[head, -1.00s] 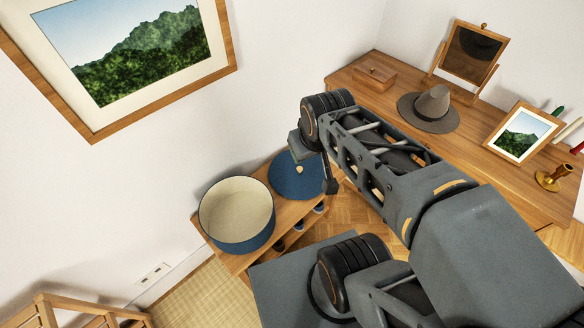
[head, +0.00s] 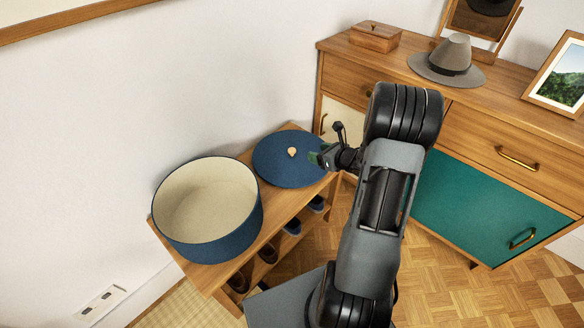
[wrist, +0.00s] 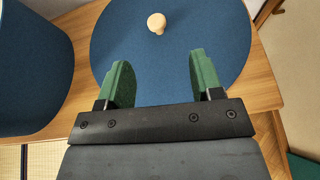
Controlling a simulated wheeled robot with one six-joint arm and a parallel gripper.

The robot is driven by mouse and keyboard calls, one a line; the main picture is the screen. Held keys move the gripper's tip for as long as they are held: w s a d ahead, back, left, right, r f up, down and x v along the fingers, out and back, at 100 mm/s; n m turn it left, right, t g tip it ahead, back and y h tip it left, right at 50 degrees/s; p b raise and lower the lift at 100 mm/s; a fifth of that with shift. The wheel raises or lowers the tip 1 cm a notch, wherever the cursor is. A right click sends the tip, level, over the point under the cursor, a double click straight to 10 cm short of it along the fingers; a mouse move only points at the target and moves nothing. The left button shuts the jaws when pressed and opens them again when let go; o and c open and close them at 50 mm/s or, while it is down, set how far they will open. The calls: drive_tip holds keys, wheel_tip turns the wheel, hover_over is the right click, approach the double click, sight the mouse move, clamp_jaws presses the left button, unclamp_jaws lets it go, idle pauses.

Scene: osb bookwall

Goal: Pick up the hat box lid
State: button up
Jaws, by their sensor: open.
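The hat box lid (head: 276,167) is a round blue disc with a small pale wooden knob (head: 292,152). It lies flat on the wooden shoe bench, right of the open hat box. My gripper (head: 318,158) is at the lid's right edge in the head view. In the wrist view my gripper (wrist: 156,80) is open, its two green fingers over the near part of the lid (wrist: 215,30). The knob (wrist: 157,23) stands ahead of the fingertips, roughly between their lines, with nothing between the fingers. I cannot tell how high the fingers are above the lid.
The open blue hat box (head: 207,210), cream inside, stands close left of the lid. The bench (head: 285,205) holds shoes below. A wooden dresser (head: 480,130) with a grey hat (head: 450,60) stands to the right. The white wall is behind the bench.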

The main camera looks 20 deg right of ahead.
drive_tip(key=n+b, duration=0.1)
drive_tip(key=b, duration=0.1)
approach(292, 149)
drive_tip(key=shift+w+a+f+y, duration=0.2)
drive_tip(key=shift+w+a+f, duration=0.1)
drive_tip(key=shift+w+f, duration=0.25)
drive_tip(key=shift+w+a+f+y, duration=0.2)
drive_tip(key=shift+w+a+f, duration=0.1)
drive_tip(key=shift+w+f, duration=0.25)
drive_tip(key=shift+r+b+x, duration=0.15)
drive_tip(key=shift+b+x, duration=0.1)
drive_tip(key=shift+x, duration=1.4)
drive_tip(key=shift+r+b+x, duration=0.15)
drive_tip(key=shift+b+x, duration=0.1)
drive_tip(key=shift+x, duration=1.45)
drive_tip(key=shift+w+d, duration=0.1)
drive_tip(key=shift+w, duration=0.05)
drive_tip(key=c, duration=1)
drive_tip(key=shift+o, duration=0.2)
drive_tip(key=shift+r, duration=0.1)
